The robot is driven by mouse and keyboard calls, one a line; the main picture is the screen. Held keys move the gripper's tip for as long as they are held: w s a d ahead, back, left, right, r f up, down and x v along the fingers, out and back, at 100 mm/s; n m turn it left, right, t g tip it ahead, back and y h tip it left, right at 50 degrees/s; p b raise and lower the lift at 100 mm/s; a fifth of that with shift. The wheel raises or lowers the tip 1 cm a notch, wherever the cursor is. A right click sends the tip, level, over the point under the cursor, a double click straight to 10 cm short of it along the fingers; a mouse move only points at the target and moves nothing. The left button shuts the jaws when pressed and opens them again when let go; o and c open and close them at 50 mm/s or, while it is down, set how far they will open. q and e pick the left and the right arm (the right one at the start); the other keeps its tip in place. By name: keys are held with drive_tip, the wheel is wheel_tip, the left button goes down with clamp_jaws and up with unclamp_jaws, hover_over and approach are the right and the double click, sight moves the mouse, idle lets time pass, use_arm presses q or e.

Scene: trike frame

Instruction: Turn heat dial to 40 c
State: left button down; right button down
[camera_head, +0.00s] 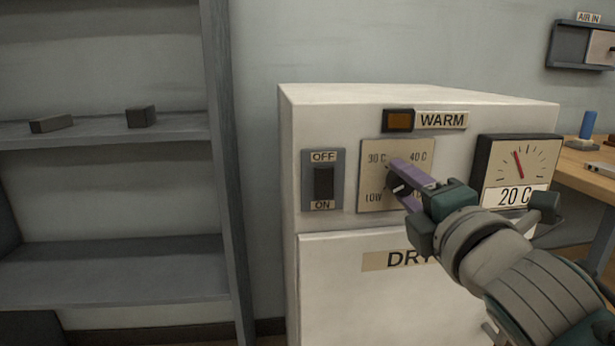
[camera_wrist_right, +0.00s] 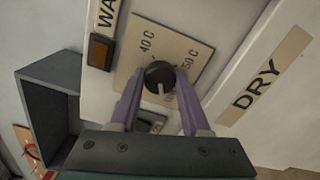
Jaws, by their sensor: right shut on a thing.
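The heat dial (camera_wrist_right: 160,75) is a round black knob with a white pointer mark, on a beige plate (camera_head: 369,178) on the front of the white dryer. In the head view the plate shows 30 C at upper left, 40 C at upper right and LOW at lower left; my gripper covers the lower right. My right gripper (camera_head: 394,176) has its purple fingers on both sides of the dial and is shut on it. In the wrist view the pointer mark faces down, towards my gripper. The gauge (camera_head: 515,169) display reads 20 C. My left gripper is not in view.
An OFF/ON switch (camera_head: 323,182) is left of the plate. A brown-orange WARM lamp (camera_head: 399,121) is above it. The DRY label (camera_head: 375,262) below is partly hidden by my arm. A grey shelf (camera_head: 110,270) stands at left; a wooden bench (camera_head: 585,172) is at right.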

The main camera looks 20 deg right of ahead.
drive_tip(key=m+p, duration=0.1)
drive_tip(key=m, duration=0.3)
drive_tip(key=shift+r+m, duration=0.1)
drive_tip(key=shift+m, duration=0.3)
drive_tip(key=m+p, duration=0.1)
drive_tip(key=m, duration=0.2)
drive_tip(key=shift+m+p, duration=0.3)
drive_tip(key=shift+p, duration=0.05)
drive_tip(key=m+p, duration=0.1)
drive_tip(key=m, duration=0.3)
drive_tip(key=shift+p, duration=0.35)
drive_tip(key=m+p, duration=0.1)
drive_tip(key=m, duration=0.4)
drive_tip(key=shift+p, duration=0.35)
drive_tip(key=m+p, duration=0.1)
drive_tip(key=m, duration=0.2)
drive_tip(key=shift+m, duration=0.3)
drive_tip(key=m, duration=0.3)
drive_tip(key=shift+m+p, duration=0.3)
drive_tip(key=m, duration=0.3)
drive_tip(key=shift+m, duration=2.3)
